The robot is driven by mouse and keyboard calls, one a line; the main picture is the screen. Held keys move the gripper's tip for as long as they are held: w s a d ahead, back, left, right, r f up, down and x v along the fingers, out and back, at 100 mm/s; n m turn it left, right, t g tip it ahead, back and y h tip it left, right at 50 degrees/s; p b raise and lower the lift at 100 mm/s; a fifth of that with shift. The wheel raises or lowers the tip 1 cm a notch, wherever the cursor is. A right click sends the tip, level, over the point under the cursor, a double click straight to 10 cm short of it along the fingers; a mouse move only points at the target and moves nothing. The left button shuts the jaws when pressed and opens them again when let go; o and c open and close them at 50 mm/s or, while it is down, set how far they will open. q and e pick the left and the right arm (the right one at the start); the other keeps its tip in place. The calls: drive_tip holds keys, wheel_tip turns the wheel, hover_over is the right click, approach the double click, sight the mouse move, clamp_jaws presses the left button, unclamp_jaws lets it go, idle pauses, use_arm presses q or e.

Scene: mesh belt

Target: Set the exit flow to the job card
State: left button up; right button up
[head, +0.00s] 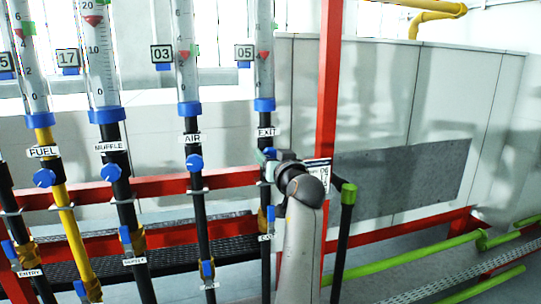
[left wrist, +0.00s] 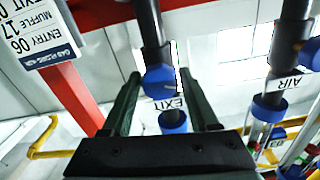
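The exit flow tube (head: 264,75) stands rightmost in the head view. Its red float (head: 263,54) sits above the 2 mark and below a green marker (head: 274,28). The EXIT label (head: 267,132) is under the tube and also shows upside down in the left wrist view (left wrist: 169,103). My left gripper (head: 268,156) is at the exit valve. In the left wrist view its dark fingers (left wrist: 160,76) are open, with the blue exit knob (left wrist: 160,82) between their tips; contact is unclear. The job card (left wrist: 40,35) reads ENTRY 06, MUFFLE 17; its EXIT line is cut off. My right gripper is not visible.
The air (head: 189,75), muffle (head: 103,80) and fuel (head: 34,90) tubes stand left of the exit tube. A red post (head: 329,80) stands close to its right. A green-capped black pipe (head: 346,215) stands beside my left arm. Green pipes (head: 405,258) run low at right.

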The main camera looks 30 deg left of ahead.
use_arm(q)
clamp_jaws()
drive_tip(key=shift+f+n+b, duration=0.1)
drive_tip(key=shift+n+b, duration=0.3)
drive_tip(key=shift+b, duration=0.25)
drive_tip(key=shift+o, duration=1.9)
unclamp_jaws()
